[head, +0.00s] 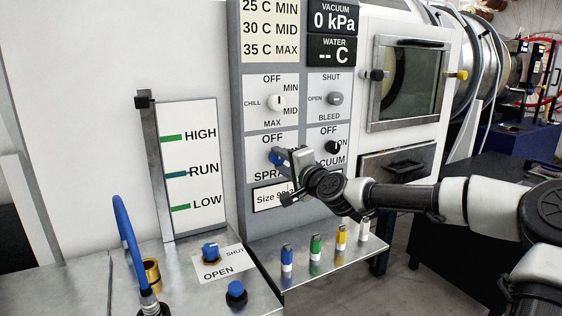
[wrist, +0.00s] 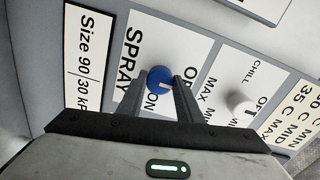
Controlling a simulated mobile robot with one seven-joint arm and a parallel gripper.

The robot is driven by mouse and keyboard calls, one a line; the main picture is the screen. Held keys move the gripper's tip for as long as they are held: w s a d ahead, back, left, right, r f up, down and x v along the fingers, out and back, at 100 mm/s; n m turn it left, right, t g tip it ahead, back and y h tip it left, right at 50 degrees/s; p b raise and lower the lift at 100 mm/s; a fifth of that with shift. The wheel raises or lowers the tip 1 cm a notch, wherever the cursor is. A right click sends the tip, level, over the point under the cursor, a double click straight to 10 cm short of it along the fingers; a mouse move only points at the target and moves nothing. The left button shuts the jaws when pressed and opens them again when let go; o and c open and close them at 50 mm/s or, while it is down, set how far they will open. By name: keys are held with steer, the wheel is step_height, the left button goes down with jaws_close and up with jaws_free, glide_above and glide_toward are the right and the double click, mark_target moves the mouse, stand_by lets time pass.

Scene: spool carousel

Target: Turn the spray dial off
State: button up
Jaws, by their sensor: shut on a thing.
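The spray dial is a round blue knob with a white pointer line. It shows in the wrist view (wrist: 160,80), between the fingers of my gripper (wrist: 161,84), which is shut on it. Its plate reads SPRAY, with ON by the gripper and OFF partly hidden by a finger. In the head view, only the left edge of the blue dial (head: 275,157) shows beside my gripper (head: 284,158), on the lower left of the control panel. The pointer's exact setting is hard to tell.
The white chill dial (head: 277,102) is just above, the shut/bleed knob (head: 335,98) to its right, and the black vacuum knob (head: 333,147) close beside my gripper. Several coloured plugs stand on the metal shelf (head: 330,262) below. A blue shut/open valve knob (head: 210,250) sits lower left.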

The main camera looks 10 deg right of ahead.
steer(key=o, duration=1)
steer(key=shift+o, duration=0.2)
steer(key=p+v, duration=0.3)
steer(key=v, duration=1.4)
steer(key=shift+s, duration=0.2)
steer(key=shift+f, duration=0.1)
